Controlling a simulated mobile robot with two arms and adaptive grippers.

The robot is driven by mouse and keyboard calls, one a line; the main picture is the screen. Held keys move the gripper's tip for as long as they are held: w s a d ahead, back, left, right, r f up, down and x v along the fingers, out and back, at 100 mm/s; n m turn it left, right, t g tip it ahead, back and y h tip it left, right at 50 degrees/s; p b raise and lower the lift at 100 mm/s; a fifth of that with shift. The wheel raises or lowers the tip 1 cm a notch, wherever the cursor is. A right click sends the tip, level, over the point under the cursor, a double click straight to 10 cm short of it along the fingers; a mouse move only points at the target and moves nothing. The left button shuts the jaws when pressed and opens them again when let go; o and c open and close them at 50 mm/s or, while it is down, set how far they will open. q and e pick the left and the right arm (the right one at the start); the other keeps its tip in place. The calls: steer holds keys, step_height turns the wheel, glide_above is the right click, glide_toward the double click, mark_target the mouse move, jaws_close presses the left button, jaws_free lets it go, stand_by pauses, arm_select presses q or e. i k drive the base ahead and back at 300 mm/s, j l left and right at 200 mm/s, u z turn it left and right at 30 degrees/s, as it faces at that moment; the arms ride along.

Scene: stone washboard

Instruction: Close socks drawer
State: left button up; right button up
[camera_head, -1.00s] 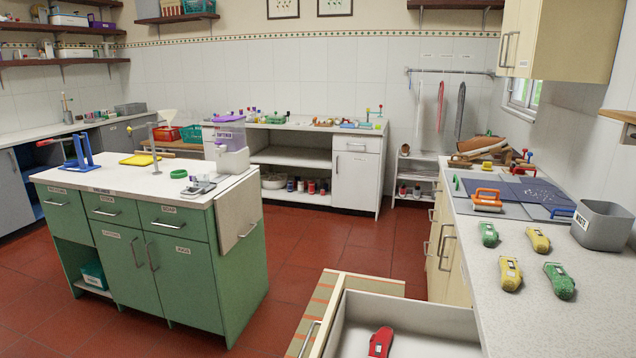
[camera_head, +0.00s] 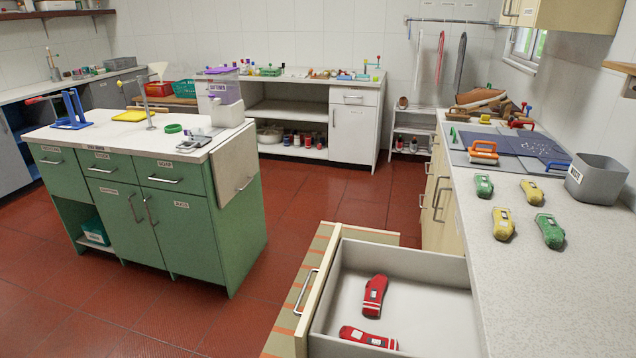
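An open drawer (camera_head: 318,295) with a cream front and a metal bar handle (camera_head: 306,291) juts out to the left from the right-hand counter, at the bottom of the head view. No label on its front is readable. Two red items with white stripes lie in its grey tray, one upper (camera_head: 375,295) and one lower (camera_head: 367,337). Neither of my grippers is in view.
The right-hand counter (camera_head: 585,270) holds green and yellow car-shaped items (camera_head: 550,231) and a grey bin (camera_head: 597,180). A green island (camera_head: 180,225) with labelled drawers stands left. Red tiled floor (camera_head: 320,195) lies free between island and drawer.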

mark_target(427, 304)
steer(key=i+j+z, duration=0.4)
steer(key=j, duration=0.15)
steer(key=i+j+z, duration=0.2)
steer(key=j+z, duration=0.2)
steer(key=j, duration=0.25)
steer(key=i+j+z, duration=0.2)
steer(key=j, duration=0.15)
steer(key=k, duration=0.5)
